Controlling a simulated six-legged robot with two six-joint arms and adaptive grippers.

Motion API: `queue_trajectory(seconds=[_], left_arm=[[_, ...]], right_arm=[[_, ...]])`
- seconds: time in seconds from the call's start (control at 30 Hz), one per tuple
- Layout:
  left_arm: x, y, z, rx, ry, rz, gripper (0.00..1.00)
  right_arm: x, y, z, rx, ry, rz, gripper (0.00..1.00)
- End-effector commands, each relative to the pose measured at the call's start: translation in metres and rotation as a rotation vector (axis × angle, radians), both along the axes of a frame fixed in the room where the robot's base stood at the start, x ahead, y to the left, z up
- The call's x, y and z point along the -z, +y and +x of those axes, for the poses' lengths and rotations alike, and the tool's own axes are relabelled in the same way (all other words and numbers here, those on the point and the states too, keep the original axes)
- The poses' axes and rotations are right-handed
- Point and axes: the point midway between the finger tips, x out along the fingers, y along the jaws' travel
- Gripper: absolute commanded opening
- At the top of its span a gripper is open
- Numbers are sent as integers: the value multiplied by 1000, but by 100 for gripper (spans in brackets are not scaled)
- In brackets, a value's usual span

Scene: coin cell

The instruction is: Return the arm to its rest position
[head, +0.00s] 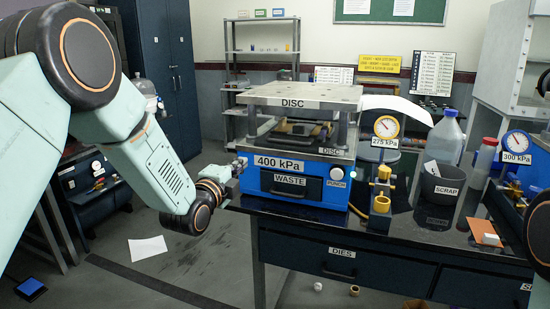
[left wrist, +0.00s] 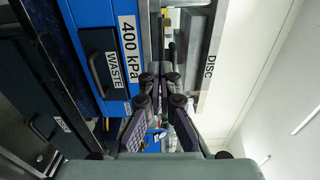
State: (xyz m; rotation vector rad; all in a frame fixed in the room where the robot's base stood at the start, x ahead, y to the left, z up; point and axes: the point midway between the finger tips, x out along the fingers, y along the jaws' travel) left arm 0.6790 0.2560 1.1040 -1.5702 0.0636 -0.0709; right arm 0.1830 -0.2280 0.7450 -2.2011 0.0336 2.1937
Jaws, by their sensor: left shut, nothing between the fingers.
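My left arm (head: 150,160) comes in from the left and reaches down toward the bench. My left gripper (head: 238,168) is at the left side of the blue press (head: 308,186), near its 400 kPa label; I cannot tell whether it touches. In the left wrist view the gripper (left wrist: 160,78) has its fingertips together with nothing between them. The blue press front with the WASTE drawer (left wrist: 108,75) is to its left there, and the DISC plate (left wrist: 208,65) to its right. A part of my right arm shows at the right edge of the head view; its gripper is out of sight.
The dark bench (head: 350,222) has a DIES drawer. On it stand a brass fitting (head: 381,190), a SCRAP bin (head: 440,184) and a bottle (head: 445,138). A shelf rack (head: 262,52) and blue lockers (head: 165,70) stand behind. Open floor (head: 200,245) lies left of the bench.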

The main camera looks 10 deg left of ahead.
Motion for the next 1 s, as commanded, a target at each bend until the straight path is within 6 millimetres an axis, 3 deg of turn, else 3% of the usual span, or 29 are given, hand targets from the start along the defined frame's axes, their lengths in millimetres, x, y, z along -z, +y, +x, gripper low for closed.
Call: queue_trajectory(seconds=[0.13,0.27,0.37,0.47,0.5,0.7,0.87,1.0], left_arm=[[1,0,0,0,12,-67,0],[17,1,-5,-19,86,-281,0],[48,0,-21,-63,202,-499,0],[92,-4,-47,-135,339,-713,0],[117,-6,-62,-178,405,-797,0],[220,-15,-146,-428,672,-1116,0],[289,-21,-226,-670,842,-1274,0],[336,-25,-305,-900,969,-1349,0]], right_arm=[[0,0,0,0,0,0,40],[0,0,0,0,0,0,40],[0,0,0,0,0,0,40],[3,0,0,0,0,0,40],[5,0,0,0,0,0,40],[13,0,0,0,0,0,40],[21,0,0,0,0,0,40],[29,0,0,0,0,0,40]])
